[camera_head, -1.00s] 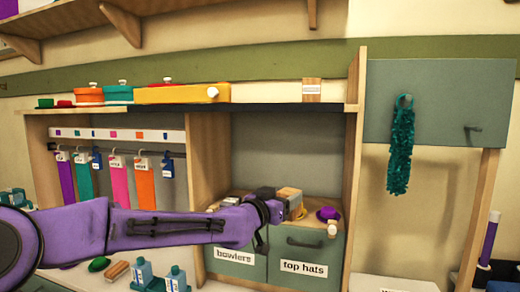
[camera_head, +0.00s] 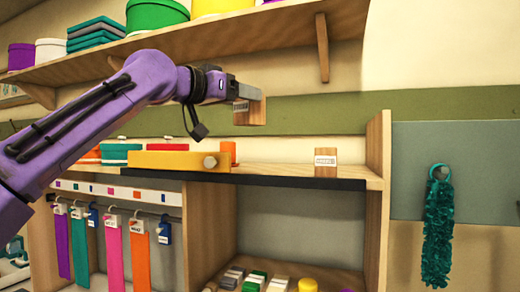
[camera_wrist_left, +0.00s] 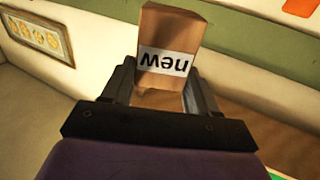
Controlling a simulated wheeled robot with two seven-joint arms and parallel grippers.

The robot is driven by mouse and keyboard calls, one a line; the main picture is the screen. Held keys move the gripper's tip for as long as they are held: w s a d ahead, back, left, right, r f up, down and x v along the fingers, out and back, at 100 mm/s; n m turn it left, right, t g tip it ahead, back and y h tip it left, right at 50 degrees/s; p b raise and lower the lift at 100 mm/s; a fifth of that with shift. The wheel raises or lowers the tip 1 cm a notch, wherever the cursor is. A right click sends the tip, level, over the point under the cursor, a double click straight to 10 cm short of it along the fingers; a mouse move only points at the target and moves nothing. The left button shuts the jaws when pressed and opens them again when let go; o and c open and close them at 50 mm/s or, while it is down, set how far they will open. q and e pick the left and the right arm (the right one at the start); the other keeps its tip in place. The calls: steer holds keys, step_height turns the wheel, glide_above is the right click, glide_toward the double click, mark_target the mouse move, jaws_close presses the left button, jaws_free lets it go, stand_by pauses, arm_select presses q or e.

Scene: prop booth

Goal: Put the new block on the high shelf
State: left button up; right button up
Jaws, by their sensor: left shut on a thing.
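My left gripper (camera_head: 232,92) is raised in front of the wall, below the high shelf (camera_head: 285,32). It is shut on the new block (camera_head: 256,113), a light-brown wooden block. In the left wrist view the block (camera_wrist_left: 168,32) sits between the fingers, and its white label reads "new", upside down in that picture. The block is clear of any surface, above the lower shelf (camera_head: 285,172). My right gripper is not in view.
The high shelf carries a green round box (camera_head: 155,14), a stack of teal items (camera_head: 95,32) and other boxes; its right part looks bare. A bracket (camera_head: 322,48) hangs under it. Another labelled block (camera_head: 325,162) and a yellow box (camera_head: 180,160) stand on the lower shelf.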

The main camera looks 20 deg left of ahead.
arm_select(q)
steer(key=w, duration=0.1)
steer(key=w+p, duration=0.1)
steer(key=shift+w+d+f, duration=0.2)
steer(key=shift+w+f, duration=0.2)
steer(key=w+f, duration=0.2)
steer(key=f, duration=0.1)
steer(key=w+f, duration=0.2)
steer(key=f, duration=0.1)
steer(key=w+f, duration=0.2)
steer(key=f, duration=0.2)
steer(key=shift+w+d, duration=0.15)
steer(key=shift+w, duration=0.15)
steer(key=shift+f, duration=0.2)
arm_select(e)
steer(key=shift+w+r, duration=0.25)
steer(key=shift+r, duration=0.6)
arm_select(q)
steer(key=shift+s+d+f, duration=0.1)
steer(key=shift+s+f, duration=0.05)
steer(key=shift+f, duration=0.1)
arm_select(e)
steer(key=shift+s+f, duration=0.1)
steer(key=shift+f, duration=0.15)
arm_select(q)
steer(key=o, duration=0.9)
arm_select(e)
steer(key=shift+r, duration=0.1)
